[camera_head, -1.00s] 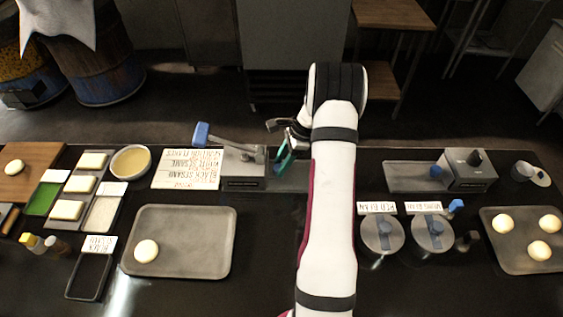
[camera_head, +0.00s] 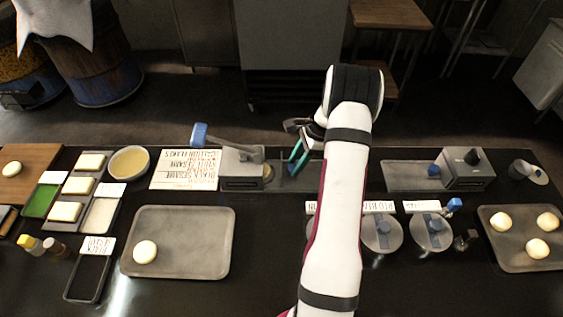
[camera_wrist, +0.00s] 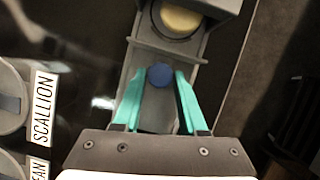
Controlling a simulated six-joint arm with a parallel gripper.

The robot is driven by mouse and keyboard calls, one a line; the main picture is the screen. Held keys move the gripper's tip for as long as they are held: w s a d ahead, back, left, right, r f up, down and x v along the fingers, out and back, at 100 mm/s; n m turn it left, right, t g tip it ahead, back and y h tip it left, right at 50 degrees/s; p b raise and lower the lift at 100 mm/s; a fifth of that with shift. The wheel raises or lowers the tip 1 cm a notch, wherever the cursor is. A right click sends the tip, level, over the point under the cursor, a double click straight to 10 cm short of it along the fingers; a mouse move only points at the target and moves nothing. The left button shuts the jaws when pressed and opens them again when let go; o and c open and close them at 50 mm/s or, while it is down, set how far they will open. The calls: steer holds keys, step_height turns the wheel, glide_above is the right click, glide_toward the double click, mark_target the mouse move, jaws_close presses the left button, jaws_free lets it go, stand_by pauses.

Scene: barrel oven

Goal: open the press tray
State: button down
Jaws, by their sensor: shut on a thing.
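The press (camera_head: 242,168) is a grey block with a raised lever ending in a blue grip (camera_head: 199,133). Its grey tray (camera_wrist: 128,97) is partly out of the body, towards the right in the head view. A pale round dough piece (camera_wrist: 181,20) sits in the tray, partly under the press body. My gripper (camera_head: 297,158) has teal fingers and is at the tray's outer end. In the wrist view my gripper (camera_wrist: 160,82) is shut on the tray's blue knob (camera_wrist: 160,75), one finger on each side. My arm hides part of the counter behind it.
Lidded jars (camera_head: 381,233) with labels stand right of my arm. A second press (camera_head: 467,170) is further right. A baking tray (camera_head: 190,225) with one dough piece lies front left. A label sheet (camera_head: 184,170) lies left of the press.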

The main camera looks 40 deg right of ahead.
steer(key=s+d, duration=0.5)
steer(key=shift+d, duration=0.1)
steer(key=shift+c, duration=2.2)
jaws_free()
steer(key=v, duration=1.5)
steer(key=shift+r, duration=0.4)
steer(key=shift+s, duration=0.1)
